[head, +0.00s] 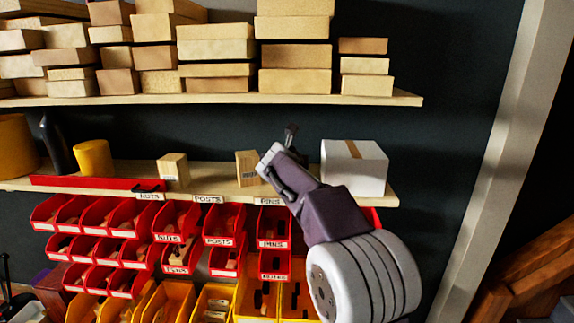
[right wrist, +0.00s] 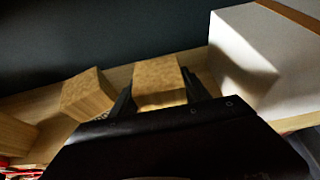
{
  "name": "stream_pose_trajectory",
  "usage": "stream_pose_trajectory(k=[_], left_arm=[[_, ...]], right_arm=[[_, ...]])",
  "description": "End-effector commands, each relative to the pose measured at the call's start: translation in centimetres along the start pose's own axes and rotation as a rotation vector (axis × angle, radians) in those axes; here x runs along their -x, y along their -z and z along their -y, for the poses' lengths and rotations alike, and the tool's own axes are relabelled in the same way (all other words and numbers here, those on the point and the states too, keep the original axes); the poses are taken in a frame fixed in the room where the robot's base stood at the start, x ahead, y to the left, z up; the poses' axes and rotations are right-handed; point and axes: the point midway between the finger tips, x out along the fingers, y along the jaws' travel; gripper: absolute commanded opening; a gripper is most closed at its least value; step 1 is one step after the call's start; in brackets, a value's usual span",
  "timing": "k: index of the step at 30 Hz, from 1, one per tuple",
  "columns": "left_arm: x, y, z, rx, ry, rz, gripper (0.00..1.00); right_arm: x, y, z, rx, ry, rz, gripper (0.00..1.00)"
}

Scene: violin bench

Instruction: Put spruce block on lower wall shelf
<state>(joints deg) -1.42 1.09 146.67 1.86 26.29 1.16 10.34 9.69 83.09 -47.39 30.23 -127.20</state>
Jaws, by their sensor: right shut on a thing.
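The lower wall shelf (head: 220,190) runs across the head view under the long upper shelf. My right gripper (head: 283,150) reaches in over this shelf between a pale wooden block (head: 248,168) and a white box (head: 355,168). In the right wrist view its two fingers (right wrist: 160,95) are shut on a light wooden block, the spruce block (right wrist: 158,78). The held block is over the shelf board; I cannot tell whether it touches it. In the head view it is hidden behind my gripper and wrist. My left gripper is not in view.
The neighbouring block (right wrist: 88,94) stands close left of the held one, with a gap. The white box (right wrist: 262,60) is on the right. Another block (head: 173,170) stands further left. Stacked blocks fill the upper shelf (head: 220,98). Red bins (head: 222,222) hang below.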

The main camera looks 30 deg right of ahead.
Motion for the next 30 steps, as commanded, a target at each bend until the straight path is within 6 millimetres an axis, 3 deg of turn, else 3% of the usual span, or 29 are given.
stream_pose_trajectory(k=[2, 3, 5, 15, 17, 24, 30], left_arm=[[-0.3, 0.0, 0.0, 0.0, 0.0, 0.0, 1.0], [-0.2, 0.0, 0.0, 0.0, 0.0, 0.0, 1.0], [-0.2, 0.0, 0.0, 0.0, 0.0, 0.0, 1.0], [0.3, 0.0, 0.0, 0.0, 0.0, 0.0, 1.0], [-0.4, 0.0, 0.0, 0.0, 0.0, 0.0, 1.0], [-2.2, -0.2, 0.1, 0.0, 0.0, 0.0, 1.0], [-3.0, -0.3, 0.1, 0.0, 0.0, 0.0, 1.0]], right_arm=[[-0.1, 0.3, 0.0, 0.0, 0.0, 0.0, 0.08], [-0.1, 0.3, 0.0, 0.0, 0.0, 0.0, 0.63], [-0.1, 0.2, 0.0, 0.0, 0.0, 0.0, 0.76], [0.1, -0.3, 0.0, 0.0, 0.0, 0.0, 0.76], [0.8, 0.1, -0.1, 0.0, 0.0, 0.002, 0.76], [6.9, 0.2, -0.1, 0.0, -0.004, 0.004, 0.76], [10.8, 0.1, -0.1, 0.001, -0.003, 0.002, 0.76]])
